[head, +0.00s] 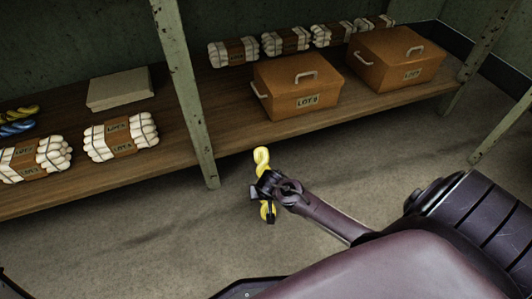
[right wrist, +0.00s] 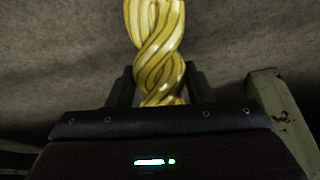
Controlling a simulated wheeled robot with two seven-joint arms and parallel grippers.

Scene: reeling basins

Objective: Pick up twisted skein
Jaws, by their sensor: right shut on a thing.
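A yellow twisted skein (head: 262,158) is in my right gripper (head: 268,192), in front of the shelf post. In the head view the skein hangs roughly upright, with its ends showing above and below the gripper. In the right wrist view the twisted yellow strands (right wrist: 160,50) rise from between the two dark fingers (right wrist: 160,88), which are shut on it. The middle of the skein is partly hidden by the gripper. More twisted skeins, a yellow one (head: 20,112) and a blue one (head: 17,128), lie at the far left of the shelf. My left gripper is not in view.
A wooden shelf (head: 170,145) holds several banded white bundles (head: 121,137), a flat pale box (head: 120,88) and two orange lidded boxes (head: 297,87). A worn green post (head: 188,90) stands at its front edge. The grey floor (head: 130,245) in front is clear.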

